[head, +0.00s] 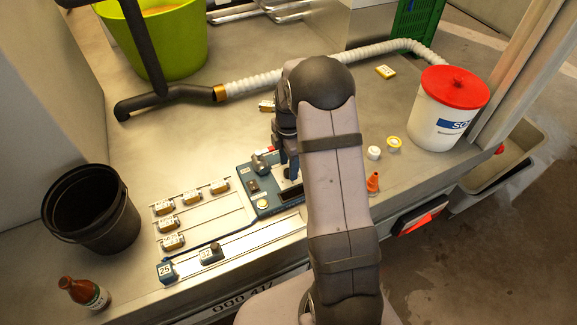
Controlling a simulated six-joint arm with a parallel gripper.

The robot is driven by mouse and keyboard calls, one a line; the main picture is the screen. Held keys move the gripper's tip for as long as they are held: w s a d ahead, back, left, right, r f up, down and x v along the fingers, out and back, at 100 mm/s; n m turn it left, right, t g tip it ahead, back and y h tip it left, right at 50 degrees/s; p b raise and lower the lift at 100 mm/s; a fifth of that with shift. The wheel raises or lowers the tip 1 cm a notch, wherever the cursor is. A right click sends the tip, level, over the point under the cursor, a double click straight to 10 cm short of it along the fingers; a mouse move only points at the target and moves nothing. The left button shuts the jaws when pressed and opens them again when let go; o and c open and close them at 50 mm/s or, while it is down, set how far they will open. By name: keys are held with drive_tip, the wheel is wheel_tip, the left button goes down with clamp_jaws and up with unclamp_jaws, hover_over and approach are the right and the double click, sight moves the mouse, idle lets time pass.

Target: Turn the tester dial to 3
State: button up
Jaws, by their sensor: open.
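The tester (247,184) is a blue box on the grey bench top, near the middle of the head view. A rounded grey knob (261,163) stands on its upper left, and small buttons sit on its face. My gripper (287,172) points down over the upper right part of the tester. It is open, and nothing shows between its fingers. My arm covers the right part of the tester, and no dial numbers can be read. I cannot tell whether the fingers touch the tester or straddle a dial.
Several labelled metal blocks (191,195) sit left of the tester, with numbered blocks on a front rail (250,240).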

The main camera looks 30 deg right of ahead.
drive_tip(key=shift+f, duration=0.85)
drive_tip(key=c, duration=1)
drive_tip(key=shift+c, duration=0.2)
